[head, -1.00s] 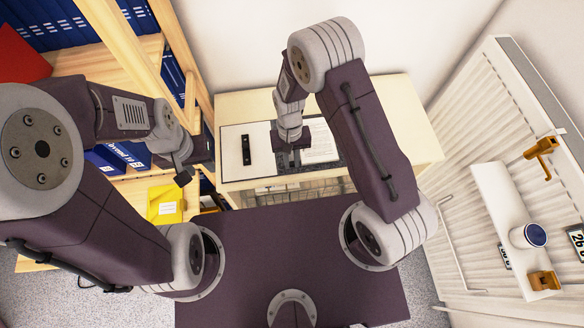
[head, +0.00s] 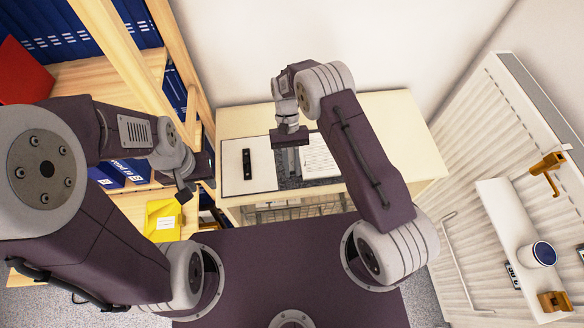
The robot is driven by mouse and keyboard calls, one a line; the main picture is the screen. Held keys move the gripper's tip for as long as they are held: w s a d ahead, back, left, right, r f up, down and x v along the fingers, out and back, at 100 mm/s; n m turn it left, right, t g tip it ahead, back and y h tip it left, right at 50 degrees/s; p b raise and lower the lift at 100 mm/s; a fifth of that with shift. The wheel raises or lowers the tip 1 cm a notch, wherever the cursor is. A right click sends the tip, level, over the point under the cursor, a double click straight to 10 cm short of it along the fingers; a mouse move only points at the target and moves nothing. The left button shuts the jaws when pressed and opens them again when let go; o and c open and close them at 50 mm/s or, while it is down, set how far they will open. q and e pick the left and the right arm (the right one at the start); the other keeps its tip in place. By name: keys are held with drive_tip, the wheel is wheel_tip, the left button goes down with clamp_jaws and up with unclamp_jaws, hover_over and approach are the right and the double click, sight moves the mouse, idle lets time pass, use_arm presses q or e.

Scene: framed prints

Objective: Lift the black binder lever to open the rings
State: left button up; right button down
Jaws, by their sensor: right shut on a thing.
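The binder (head: 262,178) lies open on the light wooden table, with a white inner cover on the left and printed sheets (head: 318,155) on the right. Its grey ring mechanism (head: 291,162) shows in part between them. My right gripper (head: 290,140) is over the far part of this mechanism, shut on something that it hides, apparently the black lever. The lever and ring state cannot be made out. My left gripper (head: 185,194) hangs left of the table, away from the binder; its jaw opening is unclear.
The table (head: 405,150) is bare right of the binder. A wooden shelf with blue binders (head: 50,38) and a yellow item (head: 163,222) stands left. A radiator (head: 465,185) and a white ledge with a mug (head: 541,254) are at right.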

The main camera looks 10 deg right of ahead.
drive_tip(key=c, duration=1.4)
unclamp_jaws()
drive_tip(key=shift+o, duration=0.2)
drive_tip(key=b+v, duration=0.1)
drive_tip(key=v, duration=0.8)
drive_tip(key=shift+b, duration=0.4)
